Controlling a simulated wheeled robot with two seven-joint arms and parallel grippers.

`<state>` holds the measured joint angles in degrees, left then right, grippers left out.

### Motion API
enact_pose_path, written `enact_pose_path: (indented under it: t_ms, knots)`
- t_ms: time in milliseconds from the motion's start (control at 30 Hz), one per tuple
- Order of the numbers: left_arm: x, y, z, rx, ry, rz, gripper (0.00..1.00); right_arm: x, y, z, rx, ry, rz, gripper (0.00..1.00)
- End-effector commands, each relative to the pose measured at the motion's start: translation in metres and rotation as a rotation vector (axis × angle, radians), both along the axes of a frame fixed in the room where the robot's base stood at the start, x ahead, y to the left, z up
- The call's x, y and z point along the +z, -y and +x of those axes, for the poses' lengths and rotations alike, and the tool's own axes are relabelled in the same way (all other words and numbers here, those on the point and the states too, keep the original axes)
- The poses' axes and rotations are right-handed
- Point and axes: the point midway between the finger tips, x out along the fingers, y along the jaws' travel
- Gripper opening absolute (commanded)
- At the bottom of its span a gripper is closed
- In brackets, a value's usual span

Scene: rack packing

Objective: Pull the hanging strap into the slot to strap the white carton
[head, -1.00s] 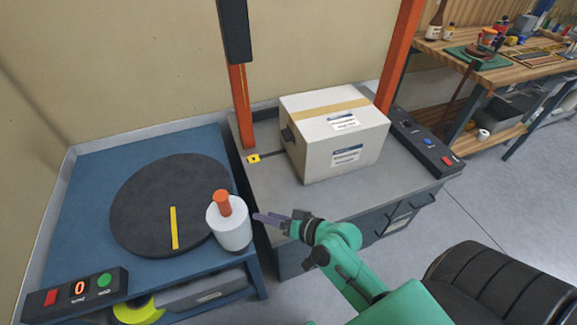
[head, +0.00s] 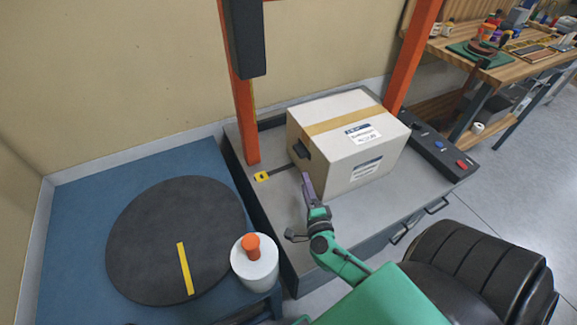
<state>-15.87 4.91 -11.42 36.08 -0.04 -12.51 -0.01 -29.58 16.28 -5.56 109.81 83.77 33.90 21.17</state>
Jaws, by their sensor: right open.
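The white carton (head: 330,150), with a tan tape band on top and labels on its front, sits on the grey machine table (head: 285,225). A small yellow marker (head: 262,176) with a dark slot line (head: 280,170) lies left of it. A thin yellow line, perhaps the hanging strap (head: 252,92), runs beside the left orange post; its lower end is not clear. My right gripper (head: 306,182), with purple fingers, is open beside the carton's lower left front corner, right of the marker. Whether it touches the carton cannot be told. My left gripper is not in view.
Orange posts (head: 240,115) stand behind the table, with a dark box (head: 246,38) on the left one. A control strip (head: 440,150) lies right of the carton. A black turntable (head: 160,240) and an orange-topped white cylinder (head: 254,268) are at left.

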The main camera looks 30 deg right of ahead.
Motion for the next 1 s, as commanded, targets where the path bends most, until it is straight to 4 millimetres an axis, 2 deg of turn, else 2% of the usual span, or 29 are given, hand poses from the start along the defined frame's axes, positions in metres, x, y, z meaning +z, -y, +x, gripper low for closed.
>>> enact_pose_path:
  t_ms: [100,300,367,467,633,800,1000]
  knots:
    - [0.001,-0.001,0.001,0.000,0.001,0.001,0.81,0.001,0.004,0.009,-0.003,0.002,-0.002,0.57]
    - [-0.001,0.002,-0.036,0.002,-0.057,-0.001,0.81,0.002,0.020,0.051,-0.002,0.005,-0.003,0.57]
    - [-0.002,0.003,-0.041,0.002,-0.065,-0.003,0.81,0.000,0.026,0.065,-0.002,0.003,-0.002,0.57]
    - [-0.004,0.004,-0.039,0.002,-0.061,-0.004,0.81,0.000,0.035,0.088,-0.002,0.004,-0.004,0.57]
    - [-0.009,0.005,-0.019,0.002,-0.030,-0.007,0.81,-0.002,0.047,0.120,-0.001,0.002,-0.003,0.57]
    - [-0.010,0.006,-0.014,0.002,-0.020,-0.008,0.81,-0.001,0.053,0.134,0.000,0.000,-0.002,0.57]
    - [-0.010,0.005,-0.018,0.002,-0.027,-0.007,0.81,-0.001,0.053,0.135,0.000,-0.001,-0.002,0.57]
